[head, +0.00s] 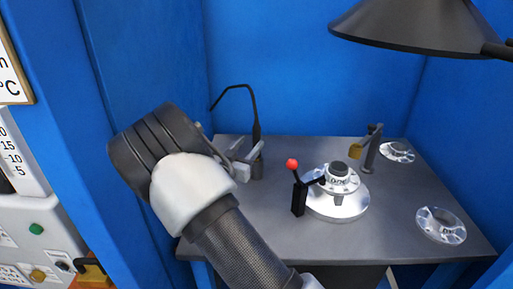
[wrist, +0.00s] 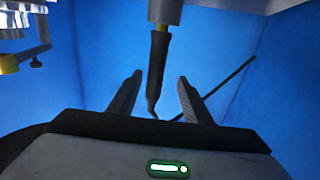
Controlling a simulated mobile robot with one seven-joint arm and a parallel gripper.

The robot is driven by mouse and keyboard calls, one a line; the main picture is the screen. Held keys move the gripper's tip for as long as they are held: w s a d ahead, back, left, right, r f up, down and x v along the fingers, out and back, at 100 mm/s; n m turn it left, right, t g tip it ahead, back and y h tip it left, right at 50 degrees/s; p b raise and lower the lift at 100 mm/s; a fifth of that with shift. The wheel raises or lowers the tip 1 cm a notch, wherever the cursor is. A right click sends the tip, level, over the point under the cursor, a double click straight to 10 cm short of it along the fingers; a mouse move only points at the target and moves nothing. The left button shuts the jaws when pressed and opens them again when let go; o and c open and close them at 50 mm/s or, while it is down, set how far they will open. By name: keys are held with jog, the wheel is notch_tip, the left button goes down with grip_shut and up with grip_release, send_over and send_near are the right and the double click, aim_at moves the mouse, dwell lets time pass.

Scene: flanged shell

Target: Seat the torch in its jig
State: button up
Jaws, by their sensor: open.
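The black torch (head: 256,132) stands upright in a grey cylindrical holder (head: 257,169) at the left rear of the bench, with a thin dark curved line running off its top to the left. In the wrist view the torch (wrist: 158,58) shows between the spread fingers (wrist: 158,98), with a visible gap on each side. Its grey holder (wrist: 166,10) is at the top edge there. I cannot tell which fixture is the jig.
A round metal flanged shell (head: 338,190) sits mid-bench, with a red-knobbed black lever clamp (head: 298,190) at its left. A grey post with a brass block (head: 370,150) stands behind right. Two metal rings (head: 441,225) (head: 397,152) lie right. A dark lamp shade (head: 415,25) overhangs. Blue walls enclose the bench.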

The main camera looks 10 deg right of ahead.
aim_at(253, 140)
jog(key=x, duration=0.3)
jog(key=shift+w+d, duration=0.1)
jog(key=shift+s+d+b+x, duration=0.1)
jog(key=shift+d+b+x, duration=0.1)
jog(key=shift+x, duration=1.15)
jog(key=shift+s+d+b+x, duration=0.1)
jog(key=shift+d+b+x, duration=0.1)
jog(key=shift+x, duration=1.1)
jog(key=shift+r, duration=0.1)
grip_shut()
